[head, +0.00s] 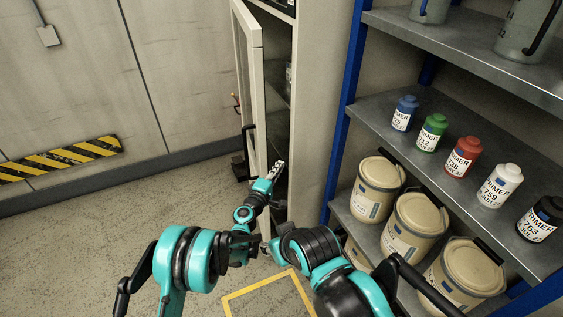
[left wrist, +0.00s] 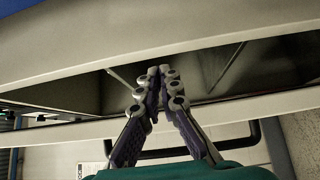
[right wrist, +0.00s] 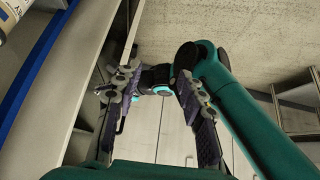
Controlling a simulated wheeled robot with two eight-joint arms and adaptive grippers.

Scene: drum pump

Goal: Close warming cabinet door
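The warming cabinet's pale framed door (head: 243,65) stands partly open at the top middle of the head view, with dark shelves visible in the gap. Its black handle (head: 248,146) is on the outer side; a black bar, likely this handle, shows in the left wrist view (left wrist: 266,145). My left gripper (head: 278,170) is at the opening, right of the door's lower part. Its fingertips are together in the left wrist view (left wrist: 160,72), with nothing seen between them. My right gripper (right wrist: 157,80) is open, its fingers apart, with a teal arm link beyond.
A blue-posted shelf rack (head: 353,60) stands close on the right, with several primer bottles (head: 462,157) and large tins (head: 413,226). A yellow floor marking (head: 262,284) lies below my arms. The floor at left (head: 80,240) is clear up to the wall.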

